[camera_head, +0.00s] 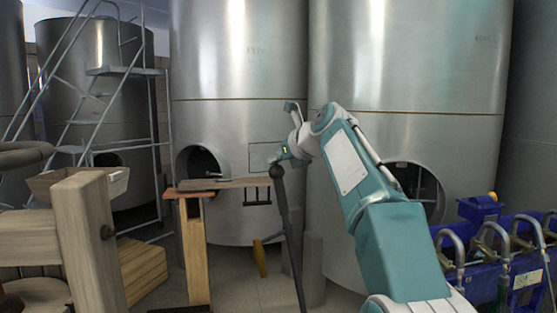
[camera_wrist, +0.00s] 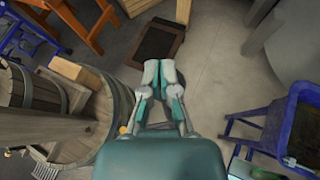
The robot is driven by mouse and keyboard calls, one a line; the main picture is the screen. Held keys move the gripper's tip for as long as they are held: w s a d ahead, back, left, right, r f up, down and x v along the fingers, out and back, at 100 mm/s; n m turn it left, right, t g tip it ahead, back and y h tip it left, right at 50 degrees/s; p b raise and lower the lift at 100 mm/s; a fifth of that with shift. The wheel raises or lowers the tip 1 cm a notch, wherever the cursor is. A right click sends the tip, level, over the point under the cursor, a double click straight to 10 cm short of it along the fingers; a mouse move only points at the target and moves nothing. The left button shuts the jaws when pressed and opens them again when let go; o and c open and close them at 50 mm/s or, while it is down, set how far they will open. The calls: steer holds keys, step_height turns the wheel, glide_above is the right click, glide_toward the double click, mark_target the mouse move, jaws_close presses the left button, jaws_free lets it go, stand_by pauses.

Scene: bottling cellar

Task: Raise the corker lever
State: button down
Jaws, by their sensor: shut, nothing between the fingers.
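A dark rod with a round knob (camera_head: 277,172), which looks like the corker lever, stands steeply slanted in the middle of the head view, its lower end running out of the picture. My gripper (camera_head: 273,158) is just above the knob; I cannot tell whether they touch. In the wrist view my gripper (camera_wrist: 160,70) has its fingers together with nothing between them. I cannot make out the lever in the wrist view. A wooden stand with a narrow top (camera_head: 225,184) is left of the rod in the head view.
A heavy wooden frame (camera_head: 85,235) fills the left front. Steel tanks (camera_head: 240,60) stand behind. A blue bottling rig (camera_head: 482,208) is at the right. The wrist view shows a wooden barrel (camera_wrist: 118,105), a dark wood-framed panel (camera_wrist: 160,40) and bare floor (camera_wrist: 220,50).

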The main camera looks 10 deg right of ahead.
steer(key=shift+w+f, duration=0.15)
steer(key=shift+f, duration=0.5)
steer(key=r+v, duration=0.1)
steer(key=v, duration=1.1)
steer(key=shift+a, duration=0.1)
steer(key=s+f+n+g+h, duration=0.2)
steer(key=s+f+n+h, duration=0.1)
steer(key=s+f+n, duration=1.2)
steer(key=s+a+f+n+g+h, duration=0.1)
steer(key=s+f+n+g+h, duration=0.2)
steer(key=s+f+n, duration=1.2)
step_height(320, 180, down, 6)
steer(key=shift+s+a+r+n, duration=0.1)
steer(key=shift+s+a+n, duration=0.25)
steer(key=shift+s, duration=0.55)
